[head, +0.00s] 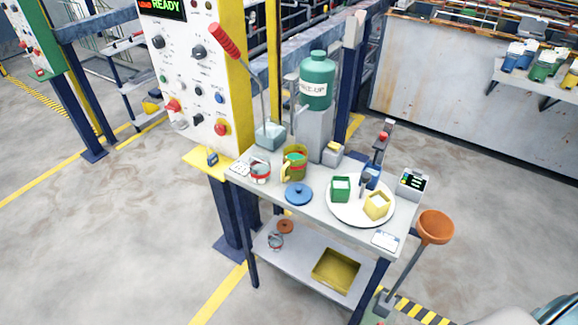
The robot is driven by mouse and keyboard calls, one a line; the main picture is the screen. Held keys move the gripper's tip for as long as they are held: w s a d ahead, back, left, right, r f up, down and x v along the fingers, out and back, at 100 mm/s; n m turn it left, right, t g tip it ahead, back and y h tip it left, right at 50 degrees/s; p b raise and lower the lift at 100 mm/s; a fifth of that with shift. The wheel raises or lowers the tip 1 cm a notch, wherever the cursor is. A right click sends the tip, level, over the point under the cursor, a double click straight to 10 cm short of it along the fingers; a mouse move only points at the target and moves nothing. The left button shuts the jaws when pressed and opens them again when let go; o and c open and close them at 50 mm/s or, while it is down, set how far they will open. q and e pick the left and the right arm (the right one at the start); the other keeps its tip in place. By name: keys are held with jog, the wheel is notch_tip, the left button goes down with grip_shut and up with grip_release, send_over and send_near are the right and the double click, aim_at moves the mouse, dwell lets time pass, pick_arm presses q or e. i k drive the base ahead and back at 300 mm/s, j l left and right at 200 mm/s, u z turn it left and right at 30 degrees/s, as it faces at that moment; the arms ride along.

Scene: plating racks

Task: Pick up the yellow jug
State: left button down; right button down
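The yellow jug (294,164) stands upright on the left half of the table top, its yellow handle toward the left. It has a red band and something green shows at its top. A clear jug or beaker with a red band (260,173) stands just left of it. A blue lid-like disc (298,194) lies in front of it. Neither of my grippers is in view.
The small table (325,208) also bears a white round plate (350,216) with green and yellow containers, and a green bottle (317,80) on a grey stand. A control cabinet (190,75) rises at left. An orange funnel (435,227) stands at right. Floor in front is open.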

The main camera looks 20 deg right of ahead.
aim_at(294, 169)
jog(key=k+l+u, duration=0.15)
jog(key=l+u, duration=0.2)
jog(key=k+l+u, duration=0.5)
jog(key=l+u, duration=0.2)
jog(key=l, duration=0.1)
